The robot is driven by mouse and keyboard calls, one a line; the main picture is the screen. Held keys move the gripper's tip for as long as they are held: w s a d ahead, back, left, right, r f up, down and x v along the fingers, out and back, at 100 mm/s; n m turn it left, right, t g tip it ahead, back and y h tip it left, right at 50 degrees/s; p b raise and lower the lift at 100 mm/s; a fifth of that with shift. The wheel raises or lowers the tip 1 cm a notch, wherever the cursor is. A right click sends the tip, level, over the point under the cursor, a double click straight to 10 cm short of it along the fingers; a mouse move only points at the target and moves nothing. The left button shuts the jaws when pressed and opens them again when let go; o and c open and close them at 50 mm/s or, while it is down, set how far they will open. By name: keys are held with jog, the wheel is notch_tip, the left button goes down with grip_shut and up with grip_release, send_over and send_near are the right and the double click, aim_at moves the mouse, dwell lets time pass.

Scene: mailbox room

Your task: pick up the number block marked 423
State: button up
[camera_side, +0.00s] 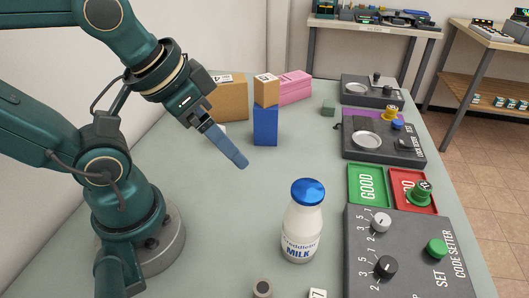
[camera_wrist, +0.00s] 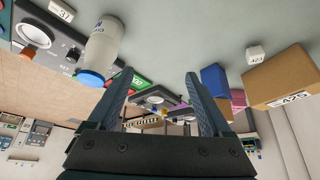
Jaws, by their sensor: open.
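The small white block marked 423 (camera_wrist: 256,53) lies on the table at the upper right of the wrist view, beside a cardboard box. In the side view, a sliver of white (camera_side: 223,128) behind my gripper appears to be this block, mostly hidden. My gripper (camera_side: 240,162) points down and to the right above the table, left of the milk bottle. Its two fingers stand apart with nothing between them in the wrist view (camera_wrist: 160,78). The block is outside the fingers, to their right in that view.
A cardboard box (camera_side: 230,100) and a blue box (camera_side: 266,126) with a small orange box (camera_side: 266,90) on top stand behind. A milk bottle (camera_side: 302,225) stands in front. A block marked 37 (camera_wrist: 62,9) is near the code setter (camera_side: 405,255). The table's middle is clear.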

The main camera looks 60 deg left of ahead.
notch_tip(320, 180, up, 4)
jog(key=r, duration=0.1)
jog(key=w+a+m+g+y, duration=0.4)
jog(key=a+m+y, duration=0.35)
jog(key=a, duration=0.35)
jog(key=w+a+m+g+y, duration=0.4)
jog(key=a+m+y, duration=0.2)
jog(key=a+m, duration=0.4)
jog(key=shift+n, duration=0.55)
jog(key=f, duration=1.2)
jog(key=a+f, duration=0.1)
jog(key=f, duration=0.5)
jog(key=shift+w+f, duration=0.25)
jog(key=shift+f, duration=0.75)
jog(key=shift+x, duration=2.5)
grip_shut()
